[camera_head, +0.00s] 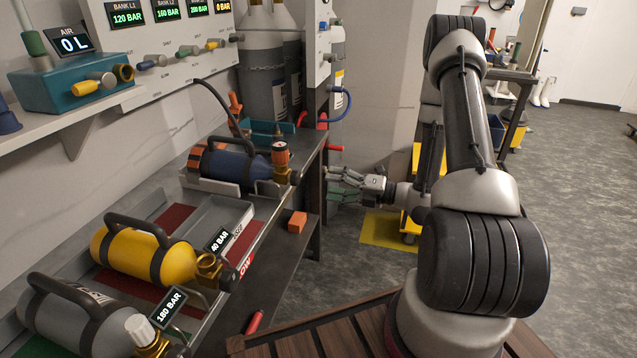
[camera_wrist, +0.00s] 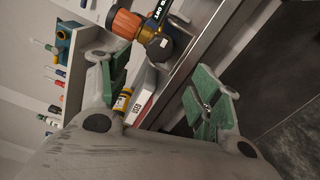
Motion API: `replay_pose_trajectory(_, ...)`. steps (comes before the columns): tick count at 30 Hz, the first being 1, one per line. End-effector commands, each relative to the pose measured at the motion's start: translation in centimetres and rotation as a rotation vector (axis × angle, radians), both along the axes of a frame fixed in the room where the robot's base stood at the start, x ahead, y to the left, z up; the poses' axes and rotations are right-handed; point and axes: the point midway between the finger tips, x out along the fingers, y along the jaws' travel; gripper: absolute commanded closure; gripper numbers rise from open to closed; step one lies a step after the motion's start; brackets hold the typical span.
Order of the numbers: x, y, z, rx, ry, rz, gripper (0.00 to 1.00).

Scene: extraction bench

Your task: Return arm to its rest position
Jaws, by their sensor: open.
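My gripper (camera_head: 345,186) is at the end of my arm, pointing left in the head view, off the right edge of the bench. In the wrist view its two green-padded fingers (camera_wrist: 160,95) stand wide apart with nothing between them. Past the fingers, the wrist view shows an orange-and-black valve knob (camera_wrist: 128,24) on a cylinder. In the head view a dark blue cylinder (camera_head: 232,166) with a gauge lies on the bench, left of my gripper and apart from it.
A yellow cylinder (camera_head: 143,254) and a grey cylinder (camera_head: 75,318) lie nearer on the bench. A shelf holds a teal air box (camera_head: 70,88). Gas bottles (camera_head: 263,75) stand behind. An orange block (camera_head: 297,222) sits on the lower shelf. The grey floor (camera_head: 590,200) at right is open.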

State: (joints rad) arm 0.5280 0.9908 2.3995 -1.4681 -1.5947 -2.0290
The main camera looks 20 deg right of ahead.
Motion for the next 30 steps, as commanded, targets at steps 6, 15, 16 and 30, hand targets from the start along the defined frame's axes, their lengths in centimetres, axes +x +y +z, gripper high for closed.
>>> replay_pose_trajectory(6,-0.7,-0.8,0.0,0.000,0.000,0.001,0.37)
replay_pose_trajectory(15,-0.6,-0.8,0.0,0.001,0.000,0.001,0.37)
replay_pose_trajectory(16,-0.6,-0.8,0.0,0.001,0.000,0.001,0.37)
replay_pose_trajectory(30,-4.2,-7.1,-14.1,-0.068,0.970,-0.319,0.37)
